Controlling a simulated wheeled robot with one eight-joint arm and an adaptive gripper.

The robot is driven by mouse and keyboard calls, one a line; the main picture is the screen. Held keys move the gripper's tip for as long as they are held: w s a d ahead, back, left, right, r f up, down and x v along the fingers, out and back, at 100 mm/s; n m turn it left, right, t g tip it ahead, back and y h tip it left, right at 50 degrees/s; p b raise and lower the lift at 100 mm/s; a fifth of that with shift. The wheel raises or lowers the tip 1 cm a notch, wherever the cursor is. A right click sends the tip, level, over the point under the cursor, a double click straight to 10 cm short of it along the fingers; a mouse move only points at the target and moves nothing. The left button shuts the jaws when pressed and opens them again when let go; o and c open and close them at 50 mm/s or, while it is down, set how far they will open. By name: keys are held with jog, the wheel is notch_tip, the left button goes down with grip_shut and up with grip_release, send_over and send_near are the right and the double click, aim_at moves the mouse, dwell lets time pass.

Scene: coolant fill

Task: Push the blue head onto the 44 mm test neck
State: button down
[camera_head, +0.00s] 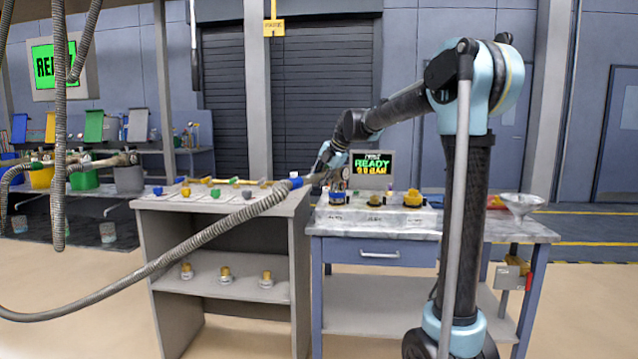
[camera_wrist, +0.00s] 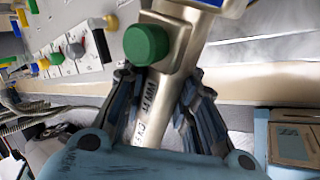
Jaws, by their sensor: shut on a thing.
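My gripper (camera_head: 322,172) is above the left end of the test bench. In the wrist view my gripper (camera_wrist: 157,105) is shut on a metal filling handle (camera_wrist: 148,118) with a green round knob (camera_wrist: 146,44) and 44 MM lettering. A blue part, seemingly the blue head (camera_wrist: 236,7), shows only partly at the far end of the handle, at the top edge. In the head view a blue piece (camera_head: 338,198) is at the left station, below the gripper. I cannot tell whether the head touches the neck; the 44 mm neck is not clearly visible.
A grey hose (camera_head: 180,252) runs from the lower left to the handle. A screen (camera_head: 371,172) reading READY stands behind the bench (camera_head: 460,229). Other yellow-topped fittings (camera_head: 413,197) stand to the right. A grey shelf (camera_head: 222,208) with coloured parts stands left.

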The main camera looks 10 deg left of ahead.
jog(key=shift+f, duration=0.15)
jog(key=c, duration=1.2)
grip_release()
jog(key=v, duration=1.1)
jog(key=shift+d+r, duration=0.25)
jog(key=shift+r, duration=0.1)
jog(key=s+d+f+m+h, duration=0.2)
jog(key=s+d+f+m, duration=0.6)
jog(key=s+f, duration=0.4)
jog(key=s+d+f+m+g+h, duration=0.1)
jog(key=s+d+f+m+h, duration=0.1)
jog(key=s+d+f+m, duration=0.6)
jog(key=s+d+f+m+h, duration=0.1)
jog(key=s+d+f+m, duration=0.7)
jog(key=s+f+m, duration=0.5)
jog(key=shift+s+d+f+h, duration=0.15)
jog(key=shift+s+f, duration=0.4)
jog(key=shift+s, duration=0.4)
jog(key=shift+s+d+f+h, duration=0.1)
jog(key=shift+s+f, duration=0.4)
jog(key=shift+s, duration=0.5)
jog(key=shift+s+d+f+h, duration=0.15)
jog(key=shift+s+f, duration=0.4)
jog(key=shift+s, duration=0.4)
